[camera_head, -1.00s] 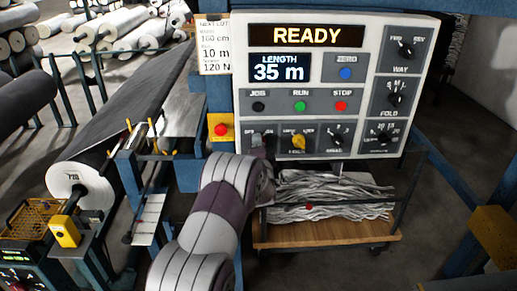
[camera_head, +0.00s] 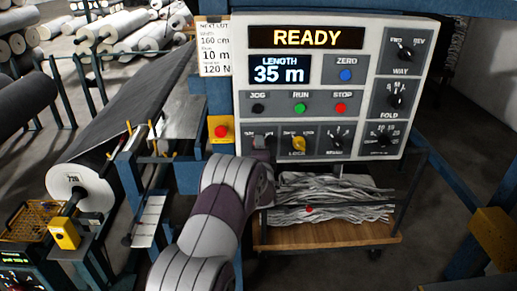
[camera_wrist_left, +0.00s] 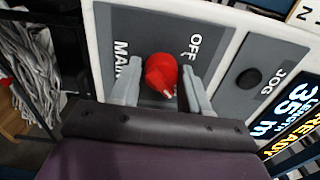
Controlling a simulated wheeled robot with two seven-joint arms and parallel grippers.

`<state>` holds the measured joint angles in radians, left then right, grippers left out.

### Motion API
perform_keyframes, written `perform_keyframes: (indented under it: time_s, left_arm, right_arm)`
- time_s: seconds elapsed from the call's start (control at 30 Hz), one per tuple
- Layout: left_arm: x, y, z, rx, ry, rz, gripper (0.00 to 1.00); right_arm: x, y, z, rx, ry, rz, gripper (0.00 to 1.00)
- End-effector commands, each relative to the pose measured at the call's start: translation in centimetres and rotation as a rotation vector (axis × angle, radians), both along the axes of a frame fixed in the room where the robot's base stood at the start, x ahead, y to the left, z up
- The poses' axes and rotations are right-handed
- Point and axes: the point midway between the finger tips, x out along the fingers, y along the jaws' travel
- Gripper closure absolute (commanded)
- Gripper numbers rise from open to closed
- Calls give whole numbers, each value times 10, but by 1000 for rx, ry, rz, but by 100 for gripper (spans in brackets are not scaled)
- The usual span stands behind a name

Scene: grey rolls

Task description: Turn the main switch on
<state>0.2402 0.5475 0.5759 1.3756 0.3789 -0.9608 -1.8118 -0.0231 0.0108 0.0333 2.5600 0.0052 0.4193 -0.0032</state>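The main switch shows in the left wrist view as a red knob (camera_wrist_left: 162,74) on a grey plate lettered "MAIN" and "OFF". My left gripper (camera_wrist_left: 161,66) is open, with one pale finger on each side of the knob; I cannot tell whether either finger touches it. In the head view my left gripper (camera_head: 261,143) is at the lower left of the control panel (camera_head: 213,106) and hides most of the switch. The panel's display (camera_head: 305,37) reads "READY". My right gripper is not in view.
A yellow lock knob (camera_head: 299,143) sits right of the main switch, with the jog button (camera_head: 258,108) above. A red stop button on a yellow box (camera_head: 221,131) is close on the left. A cart of grey strips (camera_head: 330,237) stands below the panel.

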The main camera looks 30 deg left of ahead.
Motion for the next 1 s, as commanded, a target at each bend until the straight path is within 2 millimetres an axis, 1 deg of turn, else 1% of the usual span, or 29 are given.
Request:
perform_keyframes:
  time_s: [0.03, 0.07, 0.33, 0.47, 0.57, 0.8, 0.9, 1.0]
  left_arm:
    - [0, -1, -2, -1, 3, -1, 36]
    - [0, 0, -1, -1, 2, -1, 34]
    - [-1, 0, 0, -1, -2, 1, 34]
    - [-10, -6, -1, -1, -2, 1, 34]
    - [-27, -17, -3, -1, -3, 0, 34]
    - [-81, -51, -3, 0, -1, -2, 34]
    - [-97, -61, -2, 0, -1, -1, 34]
    - [-105, -66, -1, 0, 0, -2, 34]
  right_arm:
    - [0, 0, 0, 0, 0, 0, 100]
    - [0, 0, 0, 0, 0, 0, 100]
    - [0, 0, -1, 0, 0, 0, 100]
    - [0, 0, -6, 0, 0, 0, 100]
    - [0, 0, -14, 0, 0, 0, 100]
    - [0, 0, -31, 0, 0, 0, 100]
    - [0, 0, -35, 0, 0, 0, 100]
    - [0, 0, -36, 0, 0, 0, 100]
